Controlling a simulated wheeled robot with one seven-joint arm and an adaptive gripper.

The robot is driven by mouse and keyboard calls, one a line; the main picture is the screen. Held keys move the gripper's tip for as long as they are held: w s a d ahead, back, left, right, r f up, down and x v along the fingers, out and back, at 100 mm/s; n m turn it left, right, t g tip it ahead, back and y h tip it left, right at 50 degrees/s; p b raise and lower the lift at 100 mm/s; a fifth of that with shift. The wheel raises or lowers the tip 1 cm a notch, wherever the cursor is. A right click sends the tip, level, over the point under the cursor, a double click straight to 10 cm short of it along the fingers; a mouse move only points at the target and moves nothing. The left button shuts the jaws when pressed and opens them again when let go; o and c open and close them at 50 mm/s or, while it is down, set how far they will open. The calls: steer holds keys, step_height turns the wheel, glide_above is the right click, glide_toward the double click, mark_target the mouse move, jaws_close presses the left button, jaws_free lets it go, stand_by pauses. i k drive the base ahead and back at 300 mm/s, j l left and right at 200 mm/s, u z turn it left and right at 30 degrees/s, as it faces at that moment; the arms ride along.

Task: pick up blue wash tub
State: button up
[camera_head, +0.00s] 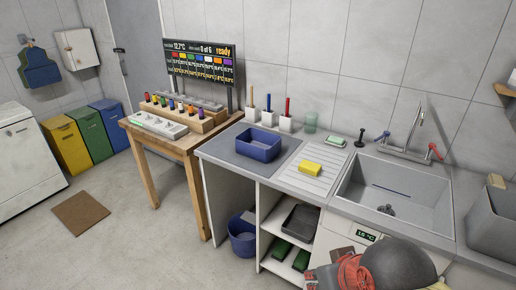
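A blue rectangular wash tub (262,153) stands upright on a dark grey mat (228,148) at the left end of the counter. Its open top faces up and its inside looks empty. Part of my arm, dark grey and red, shows at the bottom right edge, in front of the counter and well apart from the tub. I cannot make out any gripper fingers in this view.
A yellow sponge (310,167) lies on the ribbed drainboard (305,183) right of the tub. White holders with brushes (286,123) stand behind it. The sink (398,190) and tap (413,135) are further right. A blue bucket (242,243) sits under the counter.

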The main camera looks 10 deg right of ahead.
mark_target(256, 144)
steer(key=i+l+z, duration=0.3)
steer(key=i, duration=0.35)
steer(key=i+z, duration=0.35)
steer(key=i, duration=0.35)
